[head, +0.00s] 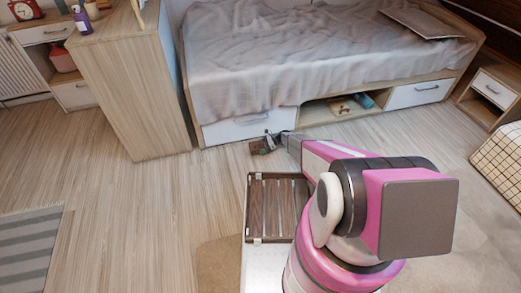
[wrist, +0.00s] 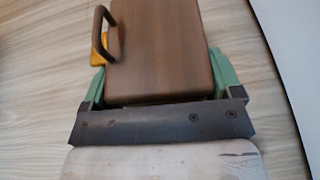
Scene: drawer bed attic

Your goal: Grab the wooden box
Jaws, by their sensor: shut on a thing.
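The wooden box (wrist: 160,45) is brown with rounded corners, and a dark curved handle (wrist: 101,32) stands at its left side. It fills the upper middle of the wrist view. My gripper (wrist: 158,88) has green fingers on both sides of the box and is shut on it. In the head view the box is small and dark (head: 257,147), at the end of my gripper (head: 270,142), low in front of the bed drawer. A yellow-orange piece (wrist: 98,57) shows beside the box's left edge. I cannot tell whether the box touches the floor.
The bed (head: 300,60) with a white drawer (head: 248,127) stands right behind the box. An open bed compartment (head: 345,110) holds small items. A wooden cabinet (head: 130,80) stands to the left. A brown slatted tray (head: 278,205) lies nearer me.

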